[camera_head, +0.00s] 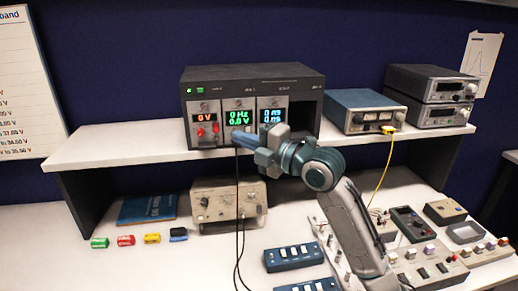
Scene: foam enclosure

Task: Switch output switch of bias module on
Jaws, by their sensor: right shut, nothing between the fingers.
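The dark instrument rack (245,76) stands on the white shelf and holds three front modules. The left module, with a red "0V" display (204,117), has red knobs or terminals below it. The middle module (239,117) shows green "0 Hz" and "0.0 V". The right module (270,115) has a blue display. Which of them is the bias module I cannot tell for sure. My right gripper (240,137) is shut and empty, with its tips at the lower part of the middle module. It hides the controls there; whether it touches them is unclear. My left gripper is not in view.
Black cables hang from the middle module. Below are a beige box (228,202), coloured blocks, blue switch boxes (292,257) and small modules.

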